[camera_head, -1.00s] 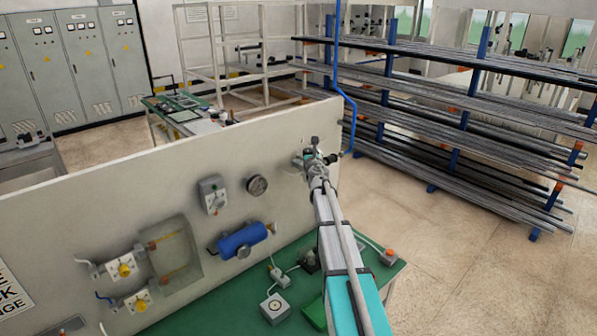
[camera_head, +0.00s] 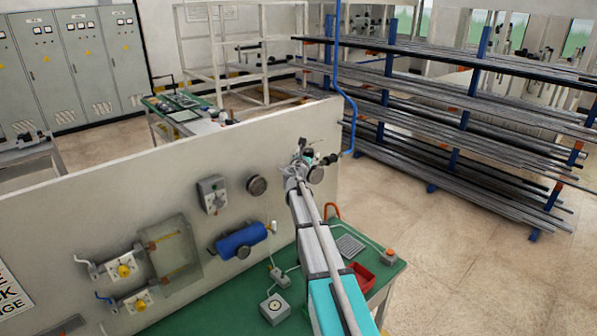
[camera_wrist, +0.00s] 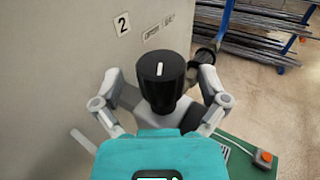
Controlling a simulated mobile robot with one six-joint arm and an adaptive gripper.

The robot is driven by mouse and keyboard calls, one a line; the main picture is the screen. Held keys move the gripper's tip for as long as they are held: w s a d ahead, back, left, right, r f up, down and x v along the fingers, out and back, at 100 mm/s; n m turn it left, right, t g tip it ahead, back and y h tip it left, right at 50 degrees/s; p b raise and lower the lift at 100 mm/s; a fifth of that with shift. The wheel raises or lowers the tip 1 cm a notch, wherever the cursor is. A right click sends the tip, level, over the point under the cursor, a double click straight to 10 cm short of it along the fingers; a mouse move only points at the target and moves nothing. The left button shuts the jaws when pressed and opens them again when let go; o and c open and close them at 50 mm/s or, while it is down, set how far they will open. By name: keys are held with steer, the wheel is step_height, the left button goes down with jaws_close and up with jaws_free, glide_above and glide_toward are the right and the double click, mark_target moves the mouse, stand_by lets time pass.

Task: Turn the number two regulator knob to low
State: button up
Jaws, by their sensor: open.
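In the wrist view a black round knob (camera_wrist: 161,68) with a white pointer line on its face stands out from a panel. The line points roughly straight up in the picture. A plate with the number 2 (camera_wrist: 122,24) is on the panel above left of the knob, with small label plates (camera_wrist: 152,32) to its right, too small to read. My gripper (camera_wrist: 160,80) is open, one finger on each side of the knob; I cannot tell whether they touch it. In the head view my gripper (camera_head: 303,163) is at the panel's right part and mostly hides the knob.
A green bench (camera_head: 222,308) below holds a red tray (camera_head: 361,277). A pipe rack (camera_head: 450,110) stands beyond open floor.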

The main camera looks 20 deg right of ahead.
steer(key=v, duration=1.2)
steer(key=shift+s+a, duration=0.2)
steer(key=shift+s, duration=0.15)
steer(key=w+a+m+g+h, duration=0.2)
steer(key=m+g+h, duration=0.1)
steer(key=shift+w+a, duration=0.25)
steer(key=shift+a, duration=0.05)
steer(key=shift+d, duration=0.1)
stand_by(0.3)
steer(key=x, duration=1.3)
steer(key=shift+w+d, duration=0.15)
steer(key=shift+d, duration=0.2)
